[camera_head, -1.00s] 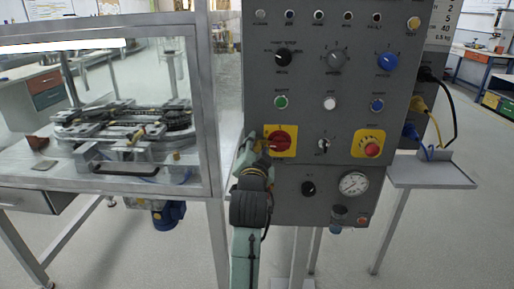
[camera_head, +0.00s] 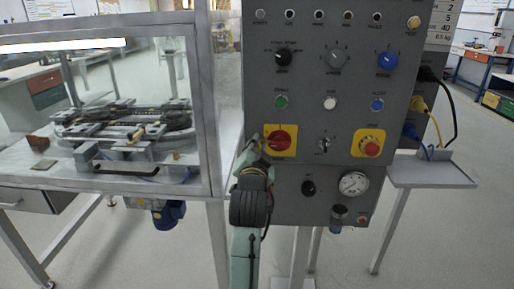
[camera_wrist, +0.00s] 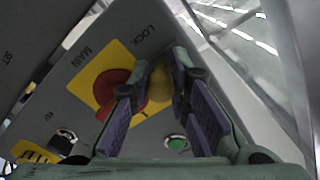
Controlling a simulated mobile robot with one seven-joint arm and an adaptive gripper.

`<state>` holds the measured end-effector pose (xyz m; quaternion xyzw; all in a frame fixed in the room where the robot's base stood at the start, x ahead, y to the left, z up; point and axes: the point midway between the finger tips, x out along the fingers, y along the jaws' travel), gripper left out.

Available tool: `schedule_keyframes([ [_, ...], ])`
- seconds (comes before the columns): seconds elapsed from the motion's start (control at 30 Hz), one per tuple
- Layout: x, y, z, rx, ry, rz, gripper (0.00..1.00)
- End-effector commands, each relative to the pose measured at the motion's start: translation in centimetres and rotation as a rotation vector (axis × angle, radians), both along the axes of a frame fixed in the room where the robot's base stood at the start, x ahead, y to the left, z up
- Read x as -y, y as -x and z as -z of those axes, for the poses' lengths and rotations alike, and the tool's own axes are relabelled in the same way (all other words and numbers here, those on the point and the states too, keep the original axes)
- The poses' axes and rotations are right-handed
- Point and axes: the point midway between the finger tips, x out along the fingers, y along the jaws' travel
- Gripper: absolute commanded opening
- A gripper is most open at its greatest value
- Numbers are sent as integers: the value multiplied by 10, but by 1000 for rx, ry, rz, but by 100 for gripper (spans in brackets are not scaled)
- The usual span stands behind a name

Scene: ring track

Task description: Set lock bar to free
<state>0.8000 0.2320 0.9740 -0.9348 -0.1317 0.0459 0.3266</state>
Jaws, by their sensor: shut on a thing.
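The lock bar (camera_wrist: 160,88) is a brass-coloured piece beside the red main switch, near the word LOCK in the wrist view. My gripper (camera_wrist: 161,76) has its purple-padded fingers on either side of it and is shut on it. In the head view my gripper (camera_head: 254,148) is at the left edge of the grey control panel (camera_head: 315,115), just left of the red main switch (camera_head: 281,140) on its yellow plate. There the bar is mostly hidden, and I cannot read its setting in either view.
A glazed guard (camera_head: 214,120) over the ring track stands close on the left of my arm. A green button (camera_head: 281,102) sits above the main switch. A red stop button (camera_head: 372,149) and a gauge (camera_head: 354,184) are further right on the panel.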

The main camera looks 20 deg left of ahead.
Motion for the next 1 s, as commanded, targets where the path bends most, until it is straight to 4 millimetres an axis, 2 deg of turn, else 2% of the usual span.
schedule_keyframes([
  [0.1,-3,1,1,-1,0,-1,0],
  [0.27,-19,5,1,0,0,-3,0],
  [0.5,-21,6,0,0,0,-4,0],
  [0.53,-21,6,0,0,0,-4,18],
  [0.83,-21,6,0,0,0,-3,38],
  [1.0,-20,6,0,0,0,-1,38],
])
